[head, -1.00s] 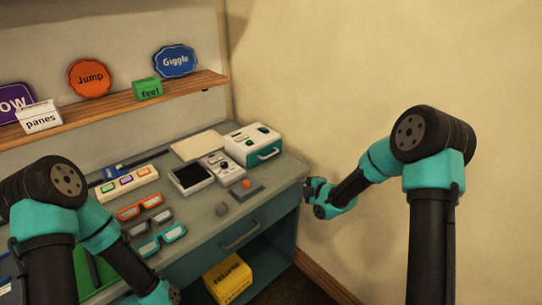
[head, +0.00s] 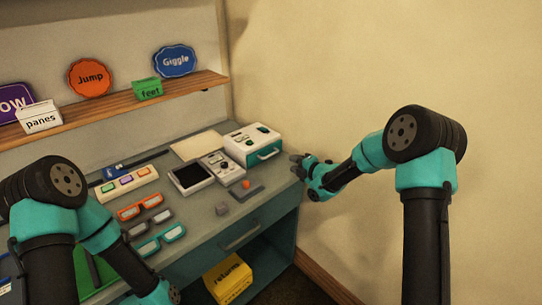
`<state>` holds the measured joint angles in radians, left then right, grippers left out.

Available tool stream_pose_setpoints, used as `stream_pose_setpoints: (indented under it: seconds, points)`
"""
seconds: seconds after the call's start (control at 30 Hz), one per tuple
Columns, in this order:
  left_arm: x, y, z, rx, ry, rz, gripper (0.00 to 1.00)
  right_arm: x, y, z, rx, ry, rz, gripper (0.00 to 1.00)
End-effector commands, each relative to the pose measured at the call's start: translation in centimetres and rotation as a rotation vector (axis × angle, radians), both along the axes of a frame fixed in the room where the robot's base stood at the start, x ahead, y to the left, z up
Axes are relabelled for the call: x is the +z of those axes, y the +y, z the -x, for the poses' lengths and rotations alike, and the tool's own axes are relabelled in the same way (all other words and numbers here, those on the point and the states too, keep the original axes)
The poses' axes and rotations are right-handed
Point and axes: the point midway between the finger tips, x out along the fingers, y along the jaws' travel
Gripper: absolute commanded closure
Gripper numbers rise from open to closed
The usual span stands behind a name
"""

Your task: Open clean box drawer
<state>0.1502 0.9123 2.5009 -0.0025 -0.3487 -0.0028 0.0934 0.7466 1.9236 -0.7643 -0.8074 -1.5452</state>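A white box (head: 243,137) with dark spots on top stands at the back right of the counter; I take it as the clean box, though no label is readable. Its teal-edged drawer front (head: 257,156) has a pale handle (head: 269,154) and looks shut. My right gripper (head: 296,165) is just right of the box, over the counter's right edge, near the handle but apart from it. Its dark fingers look spread, with nothing between them. My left arm comes in at the bottom left, and its gripper is out of view.
A white device with a dark screen (head: 191,175) and a small base with an orange knob (head: 246,185) stand in front of the box. Several glasses (head: 161,241) lie nearer. The counter (head: 206,217) has its own handled drawer below, above a yellow box (head: 229,279).

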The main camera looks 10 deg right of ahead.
Motion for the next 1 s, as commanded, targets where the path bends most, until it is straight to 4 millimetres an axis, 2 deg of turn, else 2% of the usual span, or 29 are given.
stream_pose_setpoints:
  seconds: [0.7, 1.0]
  points:
    - [0.0, 0.0, 0.0, 0.000, 0.000, 0.000, 0.57, -2.6, 6.5, -9.9, 0.001, 0.000, 0.000, 0.62]
    - [0.0, 0.0, 0.0, 0.000, 0.000, 0.000, 0.57, -3.0, 7.5, -11.6, 0.001, 0.001, -0.001, 0.62]
